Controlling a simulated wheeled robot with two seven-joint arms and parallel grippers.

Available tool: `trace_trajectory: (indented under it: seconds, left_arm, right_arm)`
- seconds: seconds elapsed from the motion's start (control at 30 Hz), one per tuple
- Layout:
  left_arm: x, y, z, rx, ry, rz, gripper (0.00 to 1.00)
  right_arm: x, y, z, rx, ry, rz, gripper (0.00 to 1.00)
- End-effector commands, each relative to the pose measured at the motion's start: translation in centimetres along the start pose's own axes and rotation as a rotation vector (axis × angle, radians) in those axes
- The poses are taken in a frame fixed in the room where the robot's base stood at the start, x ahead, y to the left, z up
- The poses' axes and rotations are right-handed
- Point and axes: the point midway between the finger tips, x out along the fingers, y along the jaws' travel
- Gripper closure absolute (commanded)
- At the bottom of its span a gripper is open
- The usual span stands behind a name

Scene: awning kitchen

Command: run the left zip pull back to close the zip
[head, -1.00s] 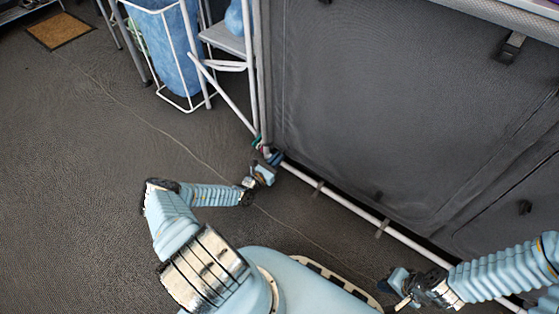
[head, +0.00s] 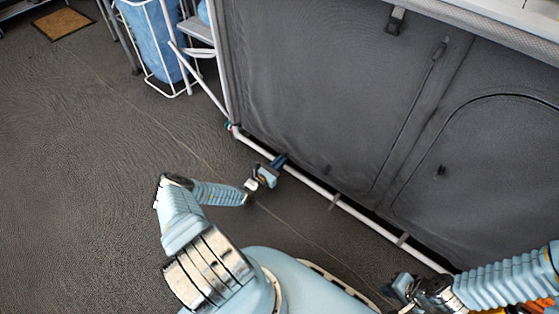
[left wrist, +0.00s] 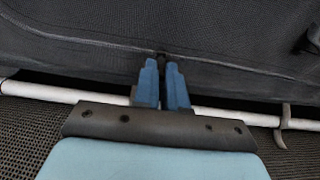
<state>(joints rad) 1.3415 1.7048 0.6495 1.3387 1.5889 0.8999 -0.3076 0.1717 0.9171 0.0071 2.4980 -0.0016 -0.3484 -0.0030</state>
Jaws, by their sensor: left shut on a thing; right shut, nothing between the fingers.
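My left gripper (head: 279,160) is low at the foot of the dark grey fabric panel (head: 320,90), just above the white floor rail. In the left wrist view its two blue fingers (left wrist: 162,72) point at the fabric and are shut on the left zip pull (left wrist: 161,55), a small dark piece mostly hidden between the tips. A zip line (left wrist: 90,42) runs along the panel's lower edge on both sides of the fingers. The head view does not show the pull. My right gripper (head: 396,286) is shut and empty, low at the bottom right, away from the panel.
The white rail (head: 318,191) runs along the panel's foot with small clips. A white rack (head: 170,75) with a blue bag (head: 150,45) stands at the upper left. A brown mat (head: 63,23) lies far left. The dark floor (head: 90,190) at left is clear.

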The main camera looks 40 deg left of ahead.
Motion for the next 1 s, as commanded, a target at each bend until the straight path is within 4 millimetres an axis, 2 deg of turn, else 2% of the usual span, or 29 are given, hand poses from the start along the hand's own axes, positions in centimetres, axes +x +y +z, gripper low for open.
trace_trajectory:
  seconds: [0.47,0.5,0.67,1.0]
  left_arm:
    - [-0.11,-0.32,-0.2,-0.002,0.003,-0.006,1.0]
    - [-0.11,-0.36,-0.2,-0.002,0.003,-0.006,0.88]
    - [-0.09,-0.31,-0.18,-0.002,0.003,-0.006,0.63]
    - [-0.37,-0.05,-0.04,0.0,0.002,-0.001,0.63]
  right_arm:
    - [-0.08,-0.04,0.0,0.0,0.0,0.0,1.0]
    - [-0.08,-0.04,0.0,0.0,0.0,0.0,1.0]
    - [-0.08,-0.03,0.0,0.0,0.0,0.0,1.0]
    - [-0.19,-0.07,-0.01,0.0,0.0,0.0,1.0]
